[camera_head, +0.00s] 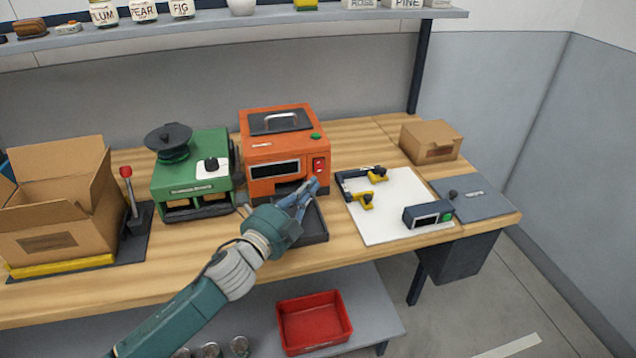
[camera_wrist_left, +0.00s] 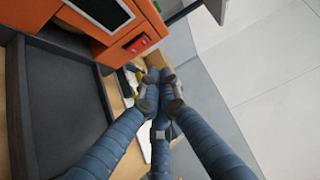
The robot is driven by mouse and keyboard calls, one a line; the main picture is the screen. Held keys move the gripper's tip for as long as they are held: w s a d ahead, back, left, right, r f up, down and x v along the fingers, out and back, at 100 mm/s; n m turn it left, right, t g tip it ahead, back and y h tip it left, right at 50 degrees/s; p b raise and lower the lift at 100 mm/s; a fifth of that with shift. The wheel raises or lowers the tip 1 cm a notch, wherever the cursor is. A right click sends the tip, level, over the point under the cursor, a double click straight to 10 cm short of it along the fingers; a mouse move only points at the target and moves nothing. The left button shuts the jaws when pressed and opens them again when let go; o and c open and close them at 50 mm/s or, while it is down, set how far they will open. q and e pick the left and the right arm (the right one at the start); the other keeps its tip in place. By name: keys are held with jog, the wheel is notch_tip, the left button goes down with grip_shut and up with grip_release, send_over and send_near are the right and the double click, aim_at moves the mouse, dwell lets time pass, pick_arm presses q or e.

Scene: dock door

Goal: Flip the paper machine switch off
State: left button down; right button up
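The orange machine (camera_head: 262,152) stands on the bench, with a dark display window and a red switch (camera_head: 319,165) at the right of its front. In the left wrist view the red switch (camera_wrist_left: 139,44) shows on the orange front (camera_wrist_left: 84,22), above the fingertips. I cannot tell clearly which way the switch is tipped. My left gripper (camera_head: 313,186) is just below and in front of the switch, with a gap seeming to remain. In the left wrist view its blue fingers (camera_wrist_left: 163,84) converge with their tips close together, and nothing shows between them. My right gripper is not in view.
A black tray (camera_head: 316,231) lies in front of the orange machine, under my left gripper. A green machine (camera_head: 190,180) stands to the left, beside a red-knobbed lever (camera_head: 127,175). A white board (camera_head: 392,222) with clamps lies to the right. A shelf (camera_head: 220,22) runs above.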

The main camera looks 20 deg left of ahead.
pick_arm(q)
jog(key=shift+s+a+r+b, duration=0.1)
jog(key=shift+s+b, duration=0.05)
jog(key=shift+s, duration=0.75)
jog(key=shift+s+a+r+b, duration=0.15)
jog(key=shift+s, duration=0.75)
jog(key=shift+s+a+r+b, duration=0.1)
jog(key=shift+s+b, duration=0.05)
jog(key=shift+s, duration=0.75)
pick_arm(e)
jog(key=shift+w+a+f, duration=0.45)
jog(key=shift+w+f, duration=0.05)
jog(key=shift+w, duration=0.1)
